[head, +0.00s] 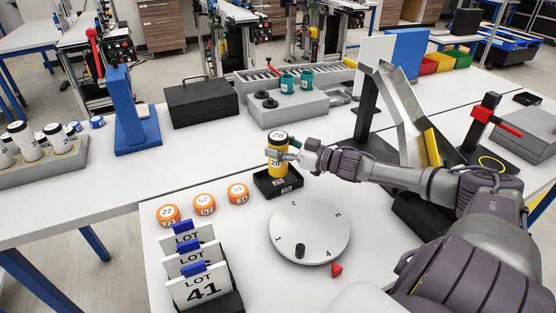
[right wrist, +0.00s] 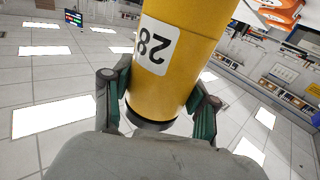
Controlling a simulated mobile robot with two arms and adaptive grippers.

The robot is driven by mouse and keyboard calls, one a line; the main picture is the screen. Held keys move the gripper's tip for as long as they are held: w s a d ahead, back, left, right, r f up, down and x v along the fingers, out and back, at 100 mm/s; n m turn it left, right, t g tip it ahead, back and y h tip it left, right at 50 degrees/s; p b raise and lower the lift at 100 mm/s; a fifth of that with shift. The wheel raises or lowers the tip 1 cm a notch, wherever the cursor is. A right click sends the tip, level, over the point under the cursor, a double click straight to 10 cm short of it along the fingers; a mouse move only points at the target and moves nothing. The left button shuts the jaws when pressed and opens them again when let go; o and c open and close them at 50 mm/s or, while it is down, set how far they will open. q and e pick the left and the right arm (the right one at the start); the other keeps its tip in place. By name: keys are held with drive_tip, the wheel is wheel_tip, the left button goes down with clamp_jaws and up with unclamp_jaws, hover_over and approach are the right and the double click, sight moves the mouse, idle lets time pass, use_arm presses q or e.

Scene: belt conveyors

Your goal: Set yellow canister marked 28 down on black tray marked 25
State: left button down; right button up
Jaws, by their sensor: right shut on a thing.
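The yellow canister (head: 278,167) has a dark lid and a white label marked 28. It is upright in my right gripper (head: 287,155), just over the black tray (head: 290,186). Its lower end appears within the tray's outline; I cannot tell whether it touches the tray floor. The tray is small, with a white label on its front; its number is too small to read surely. In the right wrist view the canister (right wrist: 172,85) stands between both fingers (right wrist: 158,108), which are shut on it, and its 28 label appears upside down. My left gripper is not in view.
A white numbered dial (head: 310,232) lies in front of the tray. Orange round pieces (head: 205,206) lie to its left, with LOT cards (head: 200,285) nearer. A grey fixture (head: 287,113) stands behind, a metal chute (head: 405,110) to the right.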

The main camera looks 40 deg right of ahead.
wheel_tip(320, 180, down, 4)
drive_tip(key=shift+r, duration=0.1)
drive_tip(key=shift+f, duration=0.2)
drive_tip(key=o, duration=1.4)
drive_tip(key=shift+c, duration=0.2)
drive_tip(key=shift+r, duration=0.15)
drive_tip(key=shift+s+d, duration=0.15)
drive_tip(key=shift+s, duration=0.35)
drive_tip(key=p+v, duration=0.2)
drive_tip(key=v, duration=0.9)
